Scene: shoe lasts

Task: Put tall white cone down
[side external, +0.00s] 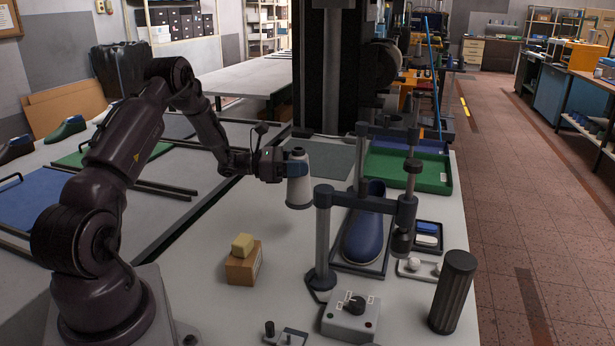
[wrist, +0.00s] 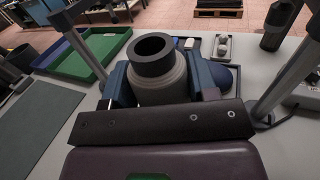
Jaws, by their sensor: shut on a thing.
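The tall white cone (side external: 298,182) is upright in my gripper (side external: 284,172), whose fingers are shut on it. In the side external view it shows a dark top and a pale body, and it appears held above the table, left of the dark press frame. In the wrist view the cone (wrist: 160,78) stands between the two blue-grey fingers, its dark ring-shaped top facing the camera. Its lower part is hidden there by the gripper body.
A blue shoe last (side external: 363,232) lies in a dark tray under the press frame (side external: 323,235). A grey-green mat (side external: 330,160) and green tray (side external: 408,172) lie behind. A cardboard box with a yellow block (side external: 243,246), control box (side external: 350,318) and dark cylinder (side external: 453,292) stand in front.

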